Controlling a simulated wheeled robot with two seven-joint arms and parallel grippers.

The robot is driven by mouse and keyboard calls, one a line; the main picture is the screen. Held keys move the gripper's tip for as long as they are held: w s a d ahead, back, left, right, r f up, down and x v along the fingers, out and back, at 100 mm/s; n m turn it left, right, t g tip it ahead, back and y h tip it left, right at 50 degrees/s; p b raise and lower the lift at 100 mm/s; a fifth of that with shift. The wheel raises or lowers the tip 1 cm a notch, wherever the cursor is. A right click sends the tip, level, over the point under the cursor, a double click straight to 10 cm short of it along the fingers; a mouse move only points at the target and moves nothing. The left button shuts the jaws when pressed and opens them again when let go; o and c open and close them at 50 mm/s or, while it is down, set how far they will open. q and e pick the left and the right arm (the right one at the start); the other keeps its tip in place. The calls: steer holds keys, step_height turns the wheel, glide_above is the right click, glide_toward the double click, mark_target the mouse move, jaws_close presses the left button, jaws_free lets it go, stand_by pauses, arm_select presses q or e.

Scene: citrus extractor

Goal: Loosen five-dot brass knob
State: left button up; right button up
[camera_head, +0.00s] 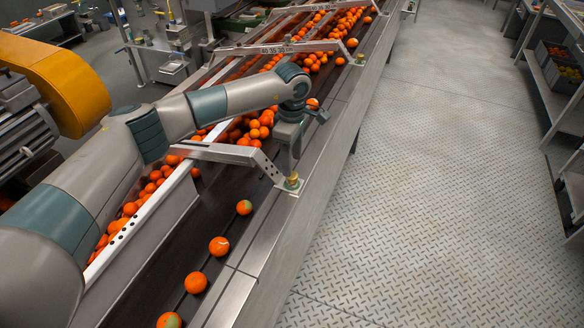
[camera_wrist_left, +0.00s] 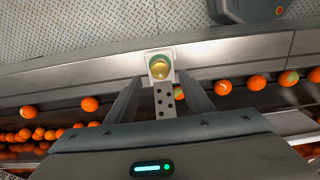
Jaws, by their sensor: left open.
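The five-dot brass knob (camera_wrist_left: 160,68) is a round brass cap on a pale square pad in the left wrist view, at the end of a bracket plate with several dark dots (camera_wrist_left: 165,101). In the head view the brass knob (camera_head: 292,181) sits on the conveyor's right rail, below my left gripper (camera_head: 294,163). My left gripper also shows in the left wrist view (camera_wrist_left: 160,86); its two fingers are apart, one on each side of the dotted plate, with the knob between and just beyond their tips. I cannot tell whether they touch it. My right gripper is not in view.
Oranges (camera_head: 219,246) lie along the conveyor (camera_head: 175,265), with more beyond the slanted rail. Other bracket arms (camera_head: 262,49) cross the belt farther back. An orange-yellow machine cover (camera_head: 65,85) is at the left. The plated floor (camera_head: 430,190) at the right is clear.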

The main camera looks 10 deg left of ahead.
mark_target(292, 179)
arm_select(q)
steer(key=shift+f+p, duration=0.8)
steer(key=shift+f, duration=2.1)
steer(key=c, duration=1.1)
